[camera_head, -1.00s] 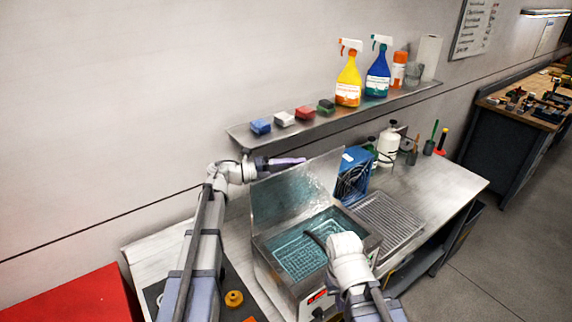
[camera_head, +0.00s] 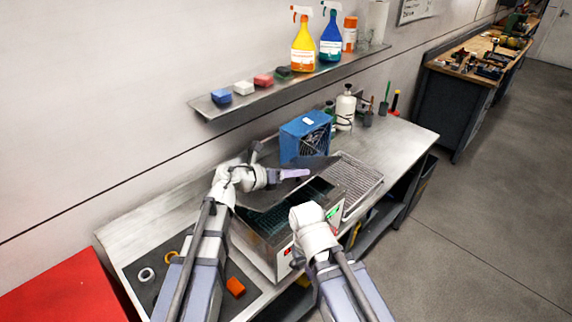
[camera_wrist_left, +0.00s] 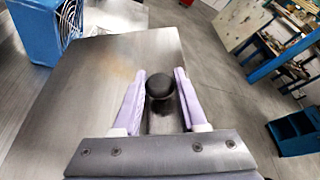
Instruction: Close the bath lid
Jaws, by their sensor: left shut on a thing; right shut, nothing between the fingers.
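The bath (camera_head: 262,238) is a steel box on the bench with a teal interior. Its lid (camera_head: 262,196) is a flat dark metal plate, tilted partway down over the bath, with part of the opening showing below it. In the left wrist view the lid (camera_wrist_left: 100,85) is a broad plate with a round black knob (camera_wrist_left: 160,87). My left gripper (camera_head: 303,173) is shut on the knob, its lilac fingers (camera_wrist_left: 160,95) on either side. My right gripper (camera_head: 306,216) is at the bath's front right; its fingers are mostly hidden by its white wrist.
A blue fan box (camera_head: 303,137) stands behind the bath. A ribbed drain tray (camera_head: 357,182) lies to its right. The shelf (camera_head: 300,85) above holds spray bottles and coloured blocks.

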